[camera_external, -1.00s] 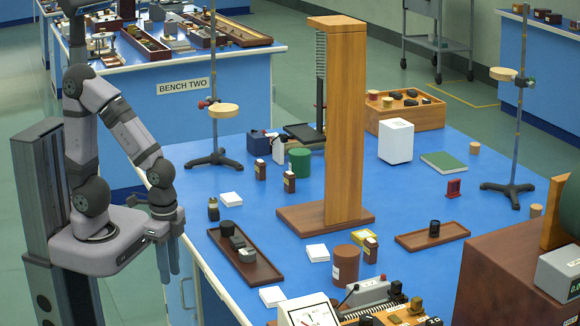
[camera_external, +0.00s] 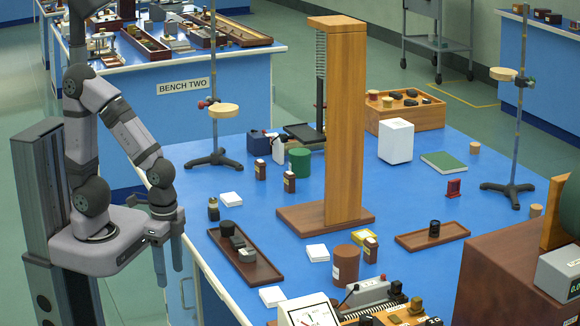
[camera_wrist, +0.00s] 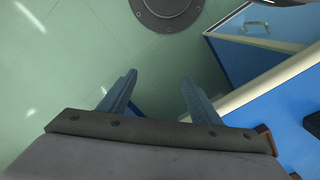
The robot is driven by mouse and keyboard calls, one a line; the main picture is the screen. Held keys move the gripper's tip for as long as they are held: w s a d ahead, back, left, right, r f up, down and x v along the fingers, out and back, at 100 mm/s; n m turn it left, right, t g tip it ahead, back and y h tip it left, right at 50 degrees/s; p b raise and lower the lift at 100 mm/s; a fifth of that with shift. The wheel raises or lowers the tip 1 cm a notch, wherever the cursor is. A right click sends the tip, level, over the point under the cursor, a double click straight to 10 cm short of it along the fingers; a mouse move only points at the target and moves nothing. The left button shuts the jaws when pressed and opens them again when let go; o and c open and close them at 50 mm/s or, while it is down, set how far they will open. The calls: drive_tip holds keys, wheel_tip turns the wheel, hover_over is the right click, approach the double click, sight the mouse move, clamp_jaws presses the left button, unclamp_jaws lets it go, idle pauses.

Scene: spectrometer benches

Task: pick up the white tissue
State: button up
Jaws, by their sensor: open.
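Three small flat white pads lie on the blue bench: one (camera_external: 231,199) near the left edge, one (camera_external: 318,252) in front of the wooden column, and one (camera_external: 272,297) at the front. A taller white block (camera_external: 396,141) stands farther back. I cannot tell for certain which is the white tissue. My gripper (camera_external: 169,274) hangs pointing down beyond the bench's left edge, apart from all of them. In the wrist view my gripper (camera_wrist: 158,88) is open and empty, above the green floor. No white tissue shows clearly there.
A tall wooden column (camera_external: 345,130) stands mid-bench. A long brown tray (camera_external: 270,272) with dark items lies near the left edge. A small dark bottle (camera_external: 213,209) stands close by. A metal stand (camera_external: 214,159) rises at the back left. Blue surface is bare between them.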

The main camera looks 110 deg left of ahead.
sight(231, 197)
drive_tip(key=shift+r, duration=0.1)
